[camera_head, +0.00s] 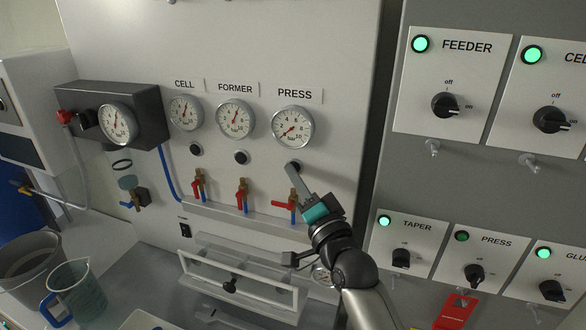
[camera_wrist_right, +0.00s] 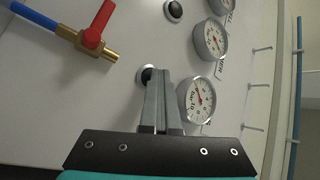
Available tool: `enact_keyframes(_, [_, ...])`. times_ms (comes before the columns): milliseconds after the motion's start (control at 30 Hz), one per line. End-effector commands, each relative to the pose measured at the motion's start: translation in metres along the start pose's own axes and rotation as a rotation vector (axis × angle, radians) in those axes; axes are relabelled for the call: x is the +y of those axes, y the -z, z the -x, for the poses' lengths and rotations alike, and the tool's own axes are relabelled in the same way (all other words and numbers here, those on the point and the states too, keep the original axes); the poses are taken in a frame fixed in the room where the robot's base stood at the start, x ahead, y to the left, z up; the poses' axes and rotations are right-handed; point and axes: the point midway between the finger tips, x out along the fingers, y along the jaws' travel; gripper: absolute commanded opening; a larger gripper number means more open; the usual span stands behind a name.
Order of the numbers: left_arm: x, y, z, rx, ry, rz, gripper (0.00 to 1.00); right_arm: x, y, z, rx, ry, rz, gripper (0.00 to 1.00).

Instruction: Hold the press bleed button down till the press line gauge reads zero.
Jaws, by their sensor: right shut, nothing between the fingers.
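The press line gauge (camera_head: 293,128), a round white dial under the PRESS label, has its red needle pointing to the lower left, at the low end of the scale. It also shows in the right wrist view (camera_wrist_right: 197,100). The dark, round press bleed button (camera_wrist_right: 146,75) is below that gauge, partly hidden by my fingertips. My right gripper (camera_head: 291,168) is shut and empty, its fingertips at the button; I cannot tell how far the button is pushed in. The fingers also show in the right wrist view (camera_wrist_right: 162,80). My left gripper is not in view.
The FORMER gauge (camera_head: 236,118) and CELL gauge (camera_head: 186,112) are to the left, each with a button below. A red-handled press valve (camera_head: 287,206) sits just below my fingers. A clear-fronted frame (camera_head: 238,284) stands lower. Switch panels (camera_head: 446,95) are to the right.

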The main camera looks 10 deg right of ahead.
Motion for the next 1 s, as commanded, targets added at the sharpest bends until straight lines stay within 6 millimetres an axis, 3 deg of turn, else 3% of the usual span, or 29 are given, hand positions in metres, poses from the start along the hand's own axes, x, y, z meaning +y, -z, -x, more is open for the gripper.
enact_keyframes(800, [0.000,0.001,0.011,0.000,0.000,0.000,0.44,-0.009,-0.009,0.012,0.000,0.000,0.000,0.00])
enact_keyframes(1000, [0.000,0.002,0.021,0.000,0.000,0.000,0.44,-0.018,-0.017,0.024,-0.002,-0.002,-0.003,0.00])
